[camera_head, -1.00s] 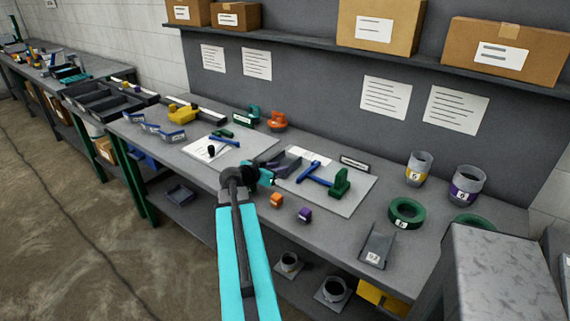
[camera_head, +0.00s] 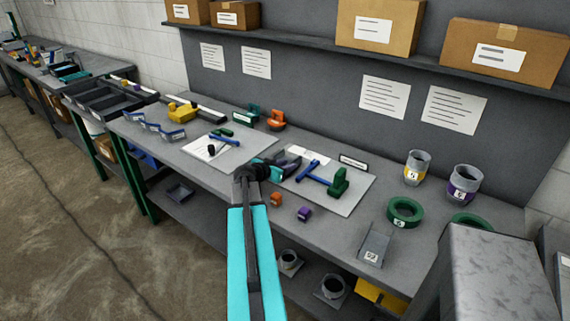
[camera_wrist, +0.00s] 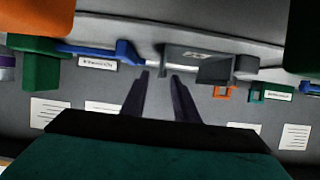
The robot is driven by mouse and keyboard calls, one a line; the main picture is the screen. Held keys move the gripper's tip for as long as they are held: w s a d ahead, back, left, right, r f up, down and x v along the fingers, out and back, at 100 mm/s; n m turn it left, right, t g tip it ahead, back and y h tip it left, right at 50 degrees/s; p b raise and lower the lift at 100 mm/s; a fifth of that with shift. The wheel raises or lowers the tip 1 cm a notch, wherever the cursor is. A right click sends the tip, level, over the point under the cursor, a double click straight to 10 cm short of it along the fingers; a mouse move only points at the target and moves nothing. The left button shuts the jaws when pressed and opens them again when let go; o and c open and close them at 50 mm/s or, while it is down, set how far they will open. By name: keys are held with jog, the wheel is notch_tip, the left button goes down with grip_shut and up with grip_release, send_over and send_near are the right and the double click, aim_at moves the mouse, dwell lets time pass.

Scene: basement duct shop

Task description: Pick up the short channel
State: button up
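A grey channel piece (camera_wrist: 200,58) with a small label on its side lies ahead of my fingers in the wrist view; I take it to be the short channel. In the head view a dark grey shape (camera_head: 291,160) on the bench, partly hidden by my gripper, seems to be the same piece. My gripper (camera_wrist: 160,75) has its two dark fingers apart, with nothing visibly held between them. The fingertips are close to the channel; whether they touch it I cannot tell. In the head view my gripper (camera_head: 273,171) is low over the bench, left of the blue T-shaped piece.
The blue T-shaped piece (camera_head: 316,173) and a green block (camera_head: 339,183) lie close by on a pale sheet. Small orange (camera_head: 275,199) and purple (camera_head: 304,214) blocks sit nearer the front edge. Orange (camera_head: 277,120) and green clamp-like pieces stand behind. A labelled grey bracket (camera_head: 375,245) lies right.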

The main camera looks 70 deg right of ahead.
aim_at(293, 162)
jog(key=shift+r+p+x, duration=0.15)
jog(key=shift+p+x, duration=0.5)
jog(key=shift+x, duration=0.15)
jog(key=shift+r+p+x, duration=0.1)
jog(key=shift+p+x, duration=0.5)
jog(key=shift+x, duration=0.15)
jog(key=shift+p+x, duration=0.3)
jog(key=shift+x, duration=0.8)
jog(key=shift+f, duration=0.1)
grip_shut()
